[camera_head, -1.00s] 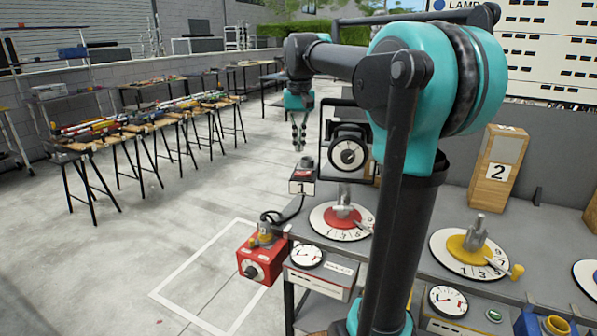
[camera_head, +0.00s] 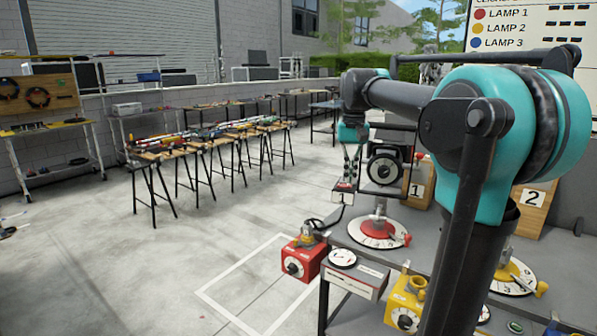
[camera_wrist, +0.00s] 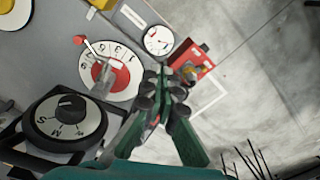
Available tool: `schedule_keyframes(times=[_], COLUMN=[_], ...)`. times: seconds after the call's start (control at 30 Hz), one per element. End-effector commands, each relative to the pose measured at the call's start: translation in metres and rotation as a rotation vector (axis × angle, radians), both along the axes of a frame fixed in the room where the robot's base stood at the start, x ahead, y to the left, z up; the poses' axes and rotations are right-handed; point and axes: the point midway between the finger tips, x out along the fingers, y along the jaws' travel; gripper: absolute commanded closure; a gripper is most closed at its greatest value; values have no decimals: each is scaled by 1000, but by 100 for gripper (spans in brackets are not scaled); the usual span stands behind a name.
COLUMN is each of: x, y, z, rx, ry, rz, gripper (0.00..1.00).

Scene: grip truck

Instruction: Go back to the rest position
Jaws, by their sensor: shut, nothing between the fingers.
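My gripper (camera_head: 350,168) hangs from the end of my teal and dark grey arm, pointing down. It is empty, clear of the bench's left end in the picture. In the wrist view my gripper (camera_wrist: 166,82) shows its green, dark-jointed fingers closed together. The wrist view also shows a red box (camera_wrist: 190,62) and a red-centred dial (camera_wrist: 118,80) near the fingers.
A grey bench (camera_head: 345,237) carries a red dial (camera_head: 378,232), a black round gauge (camera_head: 384,170) and a yellow dial (camera_head: 508,268). A red box (camera_head: 300,262) is at its left edge, by a white floor outline (camera_head: 222,302). Tables with tools (camera_head: 160,150) stand left. The middle floor is clear.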

Motion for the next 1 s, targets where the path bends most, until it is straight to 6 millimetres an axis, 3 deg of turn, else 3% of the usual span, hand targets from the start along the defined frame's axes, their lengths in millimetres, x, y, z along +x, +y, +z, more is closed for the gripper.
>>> schedule_keyframes(times=[0.37, 0.57, 0.77, 1.0], x=[-16, -35, -74, -160], y=[-7, -14, -23, -35], z=[-46, -89, -155, -260], rx=[4, 6, 5, -5], ry=[-50, -97, -169, -294], rz=[13, 25, 45, 79], gripper=[100, 100, 100, 100])
